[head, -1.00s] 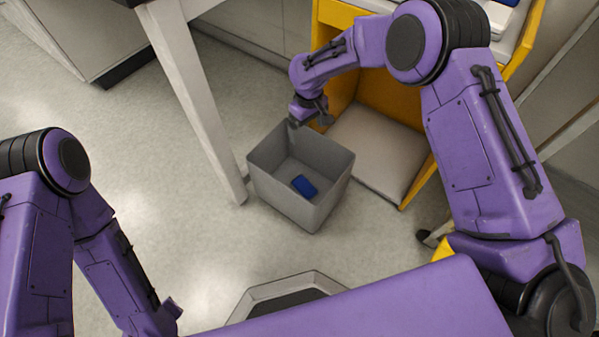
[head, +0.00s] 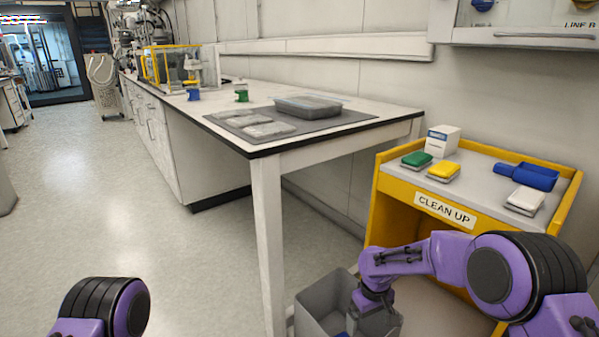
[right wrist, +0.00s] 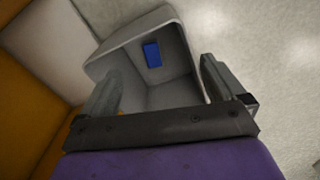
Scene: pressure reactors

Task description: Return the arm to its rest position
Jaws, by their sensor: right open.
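My right arm reaches from the lower right in the head view, and its purple wrist hangs over the right side of a grey bin (head: 318,302). The right gripper (right wrist: 161,68) is open and empty in the right wrist view, its two fingers apart above the bin (right wrist: 118,52). A small blue block (right wrist: 152,55) lies inside the bin, clear of the fingers. In the head view the fingertips are hidden or too dark to make out. Of my left arm only a black and purple joint shows at the lower left; its gripper is out of view.
A yellow clean-up cart (head: 380,205) stands right beside the bin. It carries green and yellow sponges (head: 444,171), a white box (head: 442,141) and a blue dustpan (head: 527,176). A white bench (head: 350,118) with trays stands behind. The floor at left is open.

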